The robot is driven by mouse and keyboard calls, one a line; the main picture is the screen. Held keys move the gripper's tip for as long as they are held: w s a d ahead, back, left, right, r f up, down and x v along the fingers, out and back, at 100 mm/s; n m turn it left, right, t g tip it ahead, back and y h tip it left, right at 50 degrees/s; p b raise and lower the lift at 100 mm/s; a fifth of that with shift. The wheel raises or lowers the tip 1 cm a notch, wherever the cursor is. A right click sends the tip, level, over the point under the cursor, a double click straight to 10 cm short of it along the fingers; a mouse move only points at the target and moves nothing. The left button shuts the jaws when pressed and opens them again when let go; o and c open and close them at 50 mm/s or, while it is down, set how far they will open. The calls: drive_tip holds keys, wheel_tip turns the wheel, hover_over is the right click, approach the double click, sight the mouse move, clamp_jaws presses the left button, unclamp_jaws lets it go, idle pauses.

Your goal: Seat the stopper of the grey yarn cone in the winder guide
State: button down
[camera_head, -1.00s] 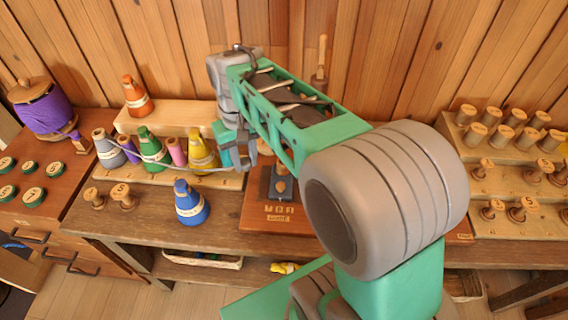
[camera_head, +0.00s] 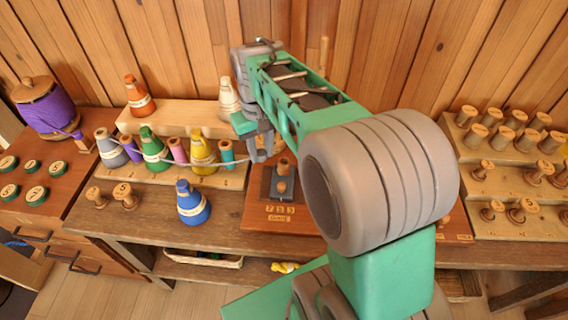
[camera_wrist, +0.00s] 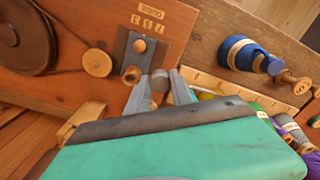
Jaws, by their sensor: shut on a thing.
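The grey yarn cone (camera_head: 112,152) stands at the left end of the row of cones on the pale rack in the head view. A pale yarn strand runs from it across the row to my gripper (camera_head: 260,153). In the wrist view my gripper (camera_wrist: 160,82) is shut on a small stopper (camera_wrist: 158,84) with a greyish round end, mostly hidden between the fingers. The winder guide (camera_head: 281,185) is a dark plate with a wooden peg on the reddish-brown base. In the wrist view the guide (camera_wrist: 133,62) lies just beyond the fingertips, to the left. The stopper is apart from it.
A blue cone (camera_head: 191,203) and wooden spools (camera_head: 123,196) stand at the bench front. Yellow (camera_head: 203,148) and green (camera_head: 152,148) cones line the rack. A white cone (camera_head: 229,97) stands behind. Stepped racks of wooden pegs (camera_head: 497,136) fill the right side.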

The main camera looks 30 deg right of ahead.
drive_tip(key=w+d+p, duration=0.1)
drive_tip(key=w+d, duration=0.1)
drive_tip(key=d, duration=0.5)
drive_tip(key=shift+d, duration=0.35)
idle(0.8)
drive_tip(key=shift+a, duration=0.1)
idle(0.3)
drive_tip(key=shift+f, duration=0.15)
drive_tip(key=shift+f+b, duration=2.05)
drive_tip(key=shift+f, duration=1.65)
drive_tip(key=c, duration=0.6)
unclamp_jaws()
drive_tip(key=shift+r, duration=0.1)
drive_tip(key=shift+c, duration=0.2)
wheel_tip(320, 180, up, 9)
drive_tip(key=p, duration=0.6)
drive_tip(key=shift+p, duration=0.35)
